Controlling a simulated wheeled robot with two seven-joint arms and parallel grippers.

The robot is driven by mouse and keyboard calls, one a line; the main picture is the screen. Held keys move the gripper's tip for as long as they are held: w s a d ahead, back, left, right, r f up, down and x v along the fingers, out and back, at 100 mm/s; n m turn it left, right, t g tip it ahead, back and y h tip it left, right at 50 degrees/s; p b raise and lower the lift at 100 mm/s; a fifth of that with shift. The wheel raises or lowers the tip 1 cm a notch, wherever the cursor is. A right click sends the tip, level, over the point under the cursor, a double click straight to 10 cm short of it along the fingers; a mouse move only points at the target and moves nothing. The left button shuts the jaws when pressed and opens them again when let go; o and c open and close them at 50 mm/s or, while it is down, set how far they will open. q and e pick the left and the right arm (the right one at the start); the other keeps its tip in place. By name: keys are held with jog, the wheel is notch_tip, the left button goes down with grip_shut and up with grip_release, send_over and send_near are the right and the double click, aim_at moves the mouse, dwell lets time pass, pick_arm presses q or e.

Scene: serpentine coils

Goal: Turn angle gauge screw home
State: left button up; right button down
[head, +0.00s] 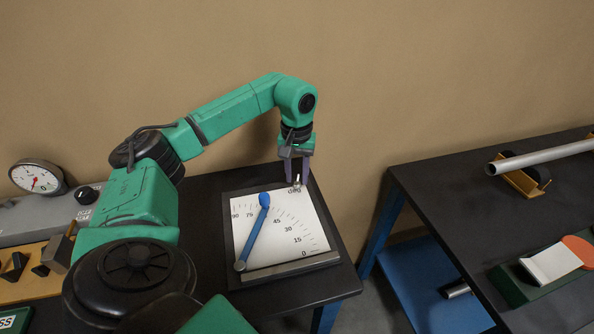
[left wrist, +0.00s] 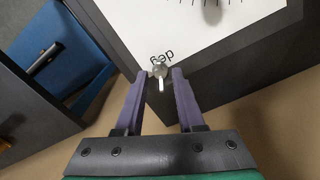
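The angle gauge (head: 285,235) is a white plate with a degree scale on a dark base. Its blue pointer (head: 255,225) slants up from a pivot at the lower left and lies over the scale between 45 and 75. A small metal screw (left wrist: 159,72) stands at the plate's top corner by the "deg" print. My left gripper (head: 297,180) points down over that corner. In the left wrist view its two purple fingers are apart, one on each side of the screw. I cannot tell whether they touch it. My right gripper is out of view.
A dial gauge (head: 38,178) and a black knob (head: 86,195) are on the left of the bench. A second dark table (head: 440,190) stands across a gap at the right, with a metal tube (head: 540,155) on a holder. A blue shelf (head: 425,285) is low below it.

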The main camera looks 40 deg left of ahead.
pick_arm(q)
notch_tip(320, 180, up, 8)
jog(key=b, duration=0.1)
notch_tip(320, 180, up, 7)
jog(key=p, duration=0.3)
send_over(297, 180)
jog(key=shift+s+f, duration=0.15)
jog(key=shift+f, duration=0.05)
